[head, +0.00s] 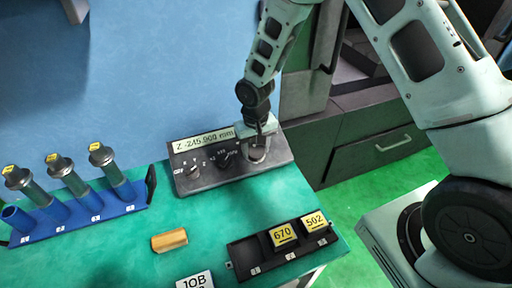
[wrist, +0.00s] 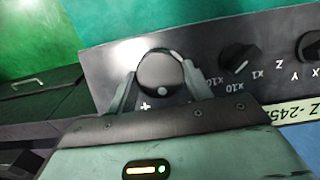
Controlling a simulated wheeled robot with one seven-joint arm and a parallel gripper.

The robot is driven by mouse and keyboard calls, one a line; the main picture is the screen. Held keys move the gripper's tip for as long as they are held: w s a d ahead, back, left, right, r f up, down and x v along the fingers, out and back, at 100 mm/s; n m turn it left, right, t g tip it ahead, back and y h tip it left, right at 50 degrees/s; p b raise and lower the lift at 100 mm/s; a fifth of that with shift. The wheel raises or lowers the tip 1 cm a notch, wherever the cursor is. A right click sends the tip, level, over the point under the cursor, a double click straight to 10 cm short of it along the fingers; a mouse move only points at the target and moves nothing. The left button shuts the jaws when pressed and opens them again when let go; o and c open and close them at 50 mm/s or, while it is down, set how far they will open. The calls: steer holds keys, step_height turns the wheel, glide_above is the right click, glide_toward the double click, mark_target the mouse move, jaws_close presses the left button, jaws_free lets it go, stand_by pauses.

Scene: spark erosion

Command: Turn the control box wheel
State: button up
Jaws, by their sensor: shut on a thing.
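The control box (head: 212,176) is a dark box with a readout strip "Z -245.900 mm" and several knobs, at the back of the green table. Its round grey wheel (wrist: 160,73) sits at one end of the panel, at the right end in the head view. My gripper (head: 258,142) reaches down onto the wheel from above. In the wrist view my gripper's two fingers (wrist: 160,92) stand on either side of the wheel, shut on it. A small light mark shows on the wheel's near rim, and a plus sign on the panel beside it.
Two black selector knobs (wrist: 239,60) stand beside the wheel. A blue rack (head: 75,212) with several metal holders is at the left. A yellow-brown block (head: 169,240) and a black tray (head: 243,256) with blocks 670 and 502 lie in front.

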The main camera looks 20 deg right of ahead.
steer(key=shift+f, duration=0.15)
